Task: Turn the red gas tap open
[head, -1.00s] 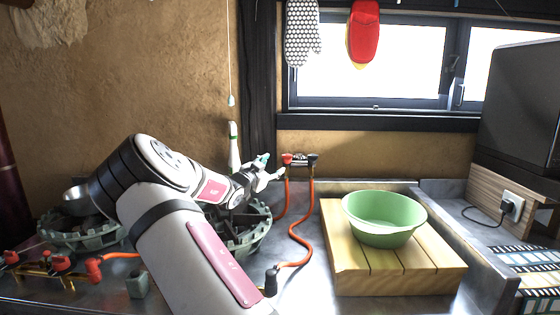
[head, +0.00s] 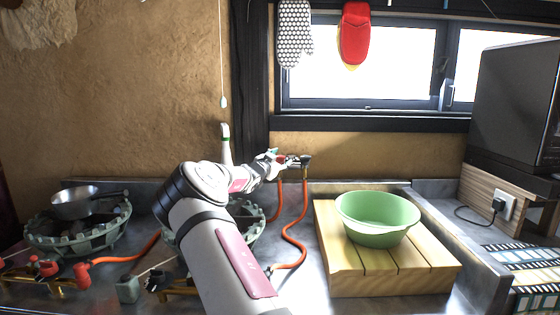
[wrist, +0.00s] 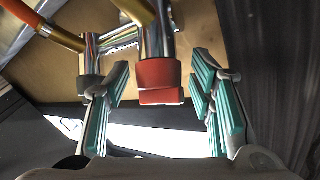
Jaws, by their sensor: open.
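The red gas tap (wrist: 160,78) is a red knob on a chrome pipe fitting. In the wrist view it sits between the two teal-padded fingers of my gripper (wrist: 160,92), with a visible gap on each side. In the head view my gripper (head: 272,160) is at the pipe fitting on the back wall, and the red tap (head: 281,159) is mostly hidden by it. A black tap (head: 305,160) is just to the right. In the wrist view a dark knob (wrist: 89,85) shows beside the left finger. My gripper is open and empty.
Orange hoses (head: 291,230) hang from the fitting to the counter. A green bowl (head: 376,222) stands on a wooden board (head: 395,272) to the right. A pan (head: 75,205) is on the left burner.

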